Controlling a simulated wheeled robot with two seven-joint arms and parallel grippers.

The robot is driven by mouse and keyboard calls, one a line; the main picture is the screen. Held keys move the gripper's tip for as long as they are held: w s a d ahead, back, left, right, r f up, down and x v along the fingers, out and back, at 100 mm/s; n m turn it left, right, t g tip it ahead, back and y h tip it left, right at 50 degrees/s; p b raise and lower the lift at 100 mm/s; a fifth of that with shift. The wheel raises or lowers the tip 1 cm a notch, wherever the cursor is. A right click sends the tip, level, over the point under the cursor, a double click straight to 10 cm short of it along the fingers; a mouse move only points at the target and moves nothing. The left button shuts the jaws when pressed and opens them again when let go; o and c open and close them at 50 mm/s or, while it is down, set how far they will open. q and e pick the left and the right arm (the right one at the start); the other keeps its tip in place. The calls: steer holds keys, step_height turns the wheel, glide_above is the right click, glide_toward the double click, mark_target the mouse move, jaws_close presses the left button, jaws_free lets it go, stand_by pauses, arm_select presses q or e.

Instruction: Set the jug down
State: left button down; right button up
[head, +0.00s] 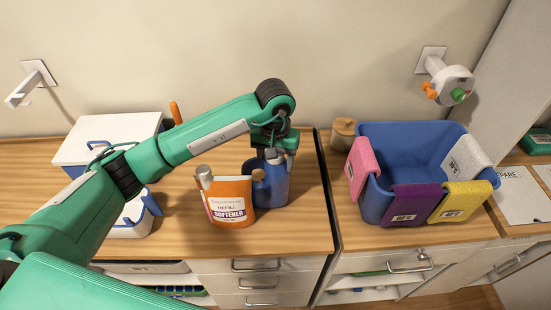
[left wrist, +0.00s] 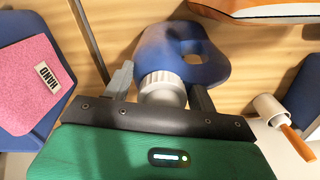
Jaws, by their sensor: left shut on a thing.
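The blue jug (head: 272,187) stands upright behind the orange softener pouch on the wooden counter, and its lower front is partly hidden by the pouch. In the left wrist view the jug (left wrist: 165,45) shows its handle opening and a ribbed white cap (left wrist: 162,86). My left gripper (head: 273,154) comes down from above and is shut on the jug at its cap, with one finger on each side. I cannot tell whether the jug's base touches the counter. My right gripper is not in view.
The softener pouch (head: 230,200) is close beside the jug. A white box (head: 105,140) with blue handles stands to the left. A blue tub (head: 405,150) with pink, purple, yellow and white cloths stands right, past a dark gap. Counter right of the jug (head: 311,190) is bare.

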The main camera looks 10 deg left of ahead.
arm_select(q)
steer(key=shift+c, duration=2.2)
jaws_free()
steer(key=shift+s, duration=0.1)
